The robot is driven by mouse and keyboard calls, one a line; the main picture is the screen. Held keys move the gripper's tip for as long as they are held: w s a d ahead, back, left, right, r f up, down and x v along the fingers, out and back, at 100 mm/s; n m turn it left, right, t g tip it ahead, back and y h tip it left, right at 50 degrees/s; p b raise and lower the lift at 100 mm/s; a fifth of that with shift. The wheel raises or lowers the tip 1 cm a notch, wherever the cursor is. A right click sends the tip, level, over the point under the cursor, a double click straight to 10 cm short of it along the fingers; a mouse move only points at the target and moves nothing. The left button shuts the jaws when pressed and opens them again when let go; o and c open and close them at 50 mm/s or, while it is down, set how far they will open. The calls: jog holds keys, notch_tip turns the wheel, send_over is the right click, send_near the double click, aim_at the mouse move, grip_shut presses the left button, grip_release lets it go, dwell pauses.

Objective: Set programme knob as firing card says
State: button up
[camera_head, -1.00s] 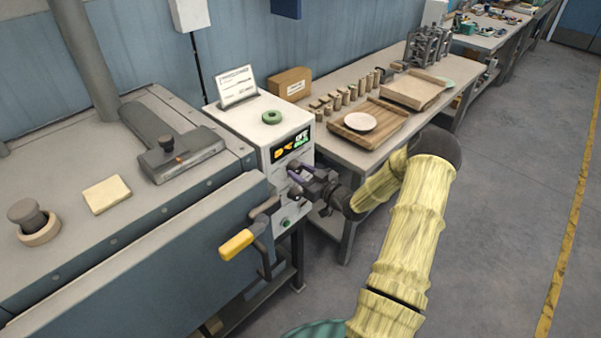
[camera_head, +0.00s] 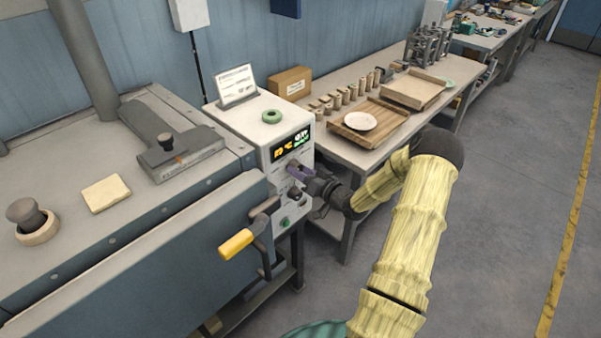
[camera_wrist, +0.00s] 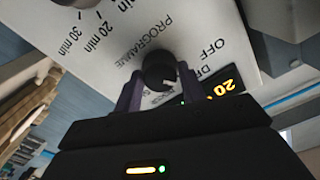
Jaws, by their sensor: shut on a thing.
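The dark round programme knob (camera_wrist: 159,72) sits on the white control panel (camera_wrist: 120,45), beside the word PROGRAMME in the wrist view. My gripper (camera_wrist: 158,90) is shut on this knob, one purple finger on each side. In the head view my gripper (camera_head: 299,172) is at the front of the white control box (camera_head: 258,127), below its lit display (camera_head: 289,145). The firing card (camera_head: 236,86) stands tilted on top of the box; its text is too small to read. The knob's pointer setting cannot be made out.
A second knob (camera_wrist: 75,2) with minute marks shows at the wrist view's top left. A lever with a yellow handle (camera_head: 236,244) juts out left of my gripper. A green ring (camera_head: 271,117) lies on the box. A bench (camera_head: 343,138) with trays stands behind.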

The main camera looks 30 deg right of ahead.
jog(key=m+p, duration=0.1)
jog(key=m, duration=0.9)
jog(key=shift+m, duration=0.3)
jog(key=o, duration=1)
jog(key=shift+s, duration=0.1)
jog(key=b+v, duration=0.3)
jog(key=v, duration=1.4)
jog(key=shift+s+d, duration=0.1)
jog(key=shift+s, duration=0.05)
